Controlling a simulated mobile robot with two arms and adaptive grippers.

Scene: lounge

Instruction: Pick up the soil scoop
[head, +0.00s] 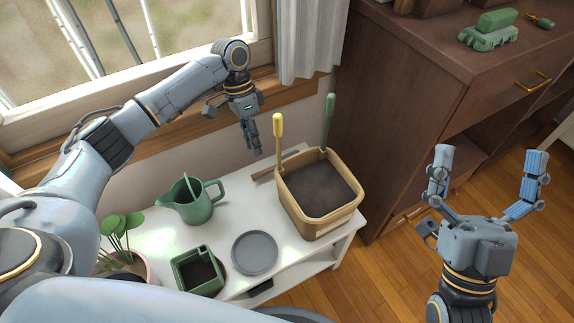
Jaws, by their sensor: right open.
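A tan bin (331,233) of dark soil stands at the right end of the white bench. A yellow handle (278,128) rises upright at its back left and a green handle (329,112) at its back right. The lower ends of both are hidden, so I cannot tell which is the soil scoop. My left gripper (255,150) points down beside the yellow handle, to its left and apart from it. Its fingers look close together, but the angle hides any gap. My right gripper (490,155) is open and empty, over the floor right of the bench.
The white bench (220,240) also bears a green watering can (196,208), a square green pot (190,258), a grey saucer (254,254) and a potted plant (118,235). A window and curtain (309,40) are behind. A dark wooden cabinet (400,90) stands at right.

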